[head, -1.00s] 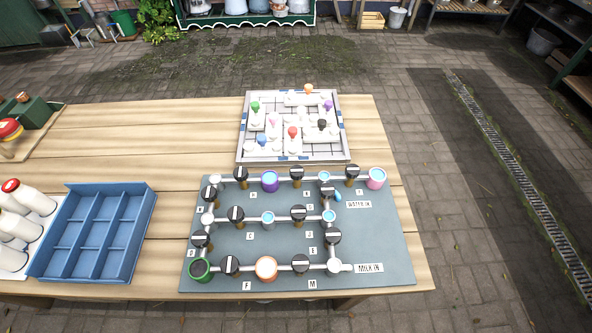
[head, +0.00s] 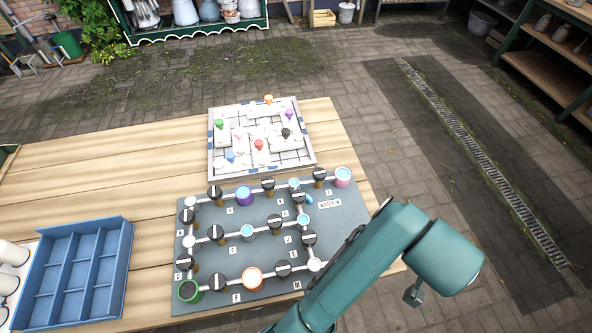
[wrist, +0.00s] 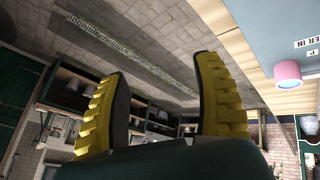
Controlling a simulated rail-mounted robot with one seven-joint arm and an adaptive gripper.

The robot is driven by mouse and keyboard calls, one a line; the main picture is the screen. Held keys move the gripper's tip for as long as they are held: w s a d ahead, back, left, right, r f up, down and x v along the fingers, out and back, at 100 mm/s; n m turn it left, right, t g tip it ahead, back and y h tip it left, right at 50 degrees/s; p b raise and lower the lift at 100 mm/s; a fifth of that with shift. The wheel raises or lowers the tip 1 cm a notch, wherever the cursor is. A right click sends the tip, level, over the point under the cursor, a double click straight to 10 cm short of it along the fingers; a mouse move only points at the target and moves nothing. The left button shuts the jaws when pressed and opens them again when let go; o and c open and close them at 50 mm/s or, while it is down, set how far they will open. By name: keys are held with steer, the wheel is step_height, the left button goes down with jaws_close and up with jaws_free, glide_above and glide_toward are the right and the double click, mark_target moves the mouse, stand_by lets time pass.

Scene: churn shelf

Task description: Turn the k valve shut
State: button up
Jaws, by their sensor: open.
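A grey valve board (head: 345,240) lies on the wooden table, with pale pipes, coloured round pots and several black-topped valves. The letter labels are small; the one that looks most like K (head: 283,201) is by the top pipe. The black valve (head: 268,184) just above that label stands between the purple pot and a light blue one. My gripper (wrist: 160,100) shows in the wrist view with its two yellow-ribbed fingers wide apart and nothing between them. It is not seen in the head view, where my green arm covers the board's lower right corner.
A white puzzle tray (head: 212,170) with coloured pegs lies behind the board. A blue divided crate (head: 125,265) and white bottles (head: 12,255) are at the left. A pink pot (wrist: 288,75) shows at the wrist view's right.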

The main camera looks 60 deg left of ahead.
steer(key=s+a+n+g+p, duration=0.4)
steer(key=s+a+g, duration=0.15)
steer(key=a, duration=0.75)
steer(key=n+h+p, duration=0.2)
steer(key=n+p, duration=0.4)
steer(key=p, duration=0.2)
glide_toward(268, 182)
steer(key=shift+g, duration=0.45)
steer(key=f, duration=0.3)
steer(key=f+b, duration=0.1)
steer(key=f, duration=0.2)
steer(key=f+b, duration=0.1)
steer(key=f, duration=0.2)
steer(key=shift+w+f, duration=0.15)
steer(key=shift+w, duration=0.25)
steer(key=shift+f, duration=0.35)
jaws_close()
